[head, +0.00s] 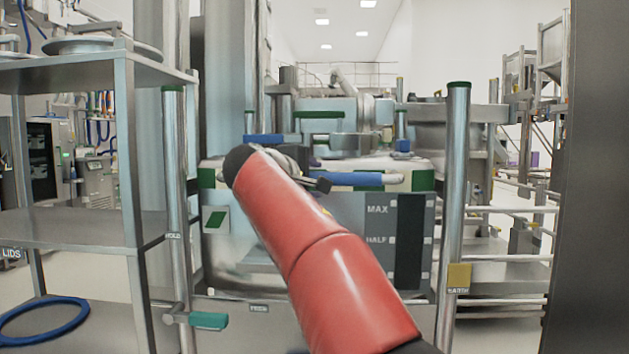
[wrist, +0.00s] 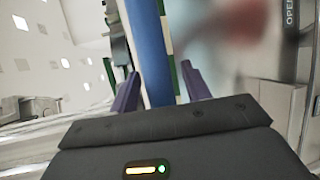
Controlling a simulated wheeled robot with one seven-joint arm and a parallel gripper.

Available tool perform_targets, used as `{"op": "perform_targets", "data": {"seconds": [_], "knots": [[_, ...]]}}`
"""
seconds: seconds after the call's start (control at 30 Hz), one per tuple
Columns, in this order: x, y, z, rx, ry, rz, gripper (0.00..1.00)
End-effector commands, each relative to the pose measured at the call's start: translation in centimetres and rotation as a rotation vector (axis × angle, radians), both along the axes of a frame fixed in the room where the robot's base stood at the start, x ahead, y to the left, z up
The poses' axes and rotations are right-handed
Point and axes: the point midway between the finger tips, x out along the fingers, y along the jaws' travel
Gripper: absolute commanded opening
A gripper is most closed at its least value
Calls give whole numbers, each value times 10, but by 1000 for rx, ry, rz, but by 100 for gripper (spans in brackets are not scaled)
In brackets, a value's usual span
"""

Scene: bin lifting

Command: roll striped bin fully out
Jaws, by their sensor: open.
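The striped bin (head: 350,225) stands between two upright metal posts. It is a grey metal bin with a white rim banded in green and a panel marked MAX and HALF. A blue handle bar (head: 362,179) runs along its front rim; it also shows in the wrist view (wrist: 150,45). My gripper (head: 322,184) is at this bar, partly hidden behind my red arm in the head view. In the wrist view my gripper (wrist: 158,72) is open, with one finger on each side of the blue bar. I cannot tell whether either finger touches it. My arm hides the bin's front middle.
A left post (head: 176,210) and a right post (head: 455,200) flank the bin. A teal lever (head: 208,320) sticks out at lower left. A metal shelf rack (head: 70,228) holds a blue ring (head: 45,318) at left. A dark panel (head: 592,180) stands close at right.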

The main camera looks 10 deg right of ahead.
Motion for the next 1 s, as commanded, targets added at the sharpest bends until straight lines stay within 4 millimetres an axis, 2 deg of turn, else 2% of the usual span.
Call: {"op": "perform_targets", "data": {"seconds": [0.1, 0.37, 0.47, 0.73, 1.0], "knots": [[6, -6, -1, 0, 0, -1, 48], [7, -7, -2, 0, 0, 0, 48], [7, -7, -2, 0, 0, 0, 37], [7, -6, -2, 0, 0, 0, 2], [6, -6, -2, 1, -1, 1, 0]]}}
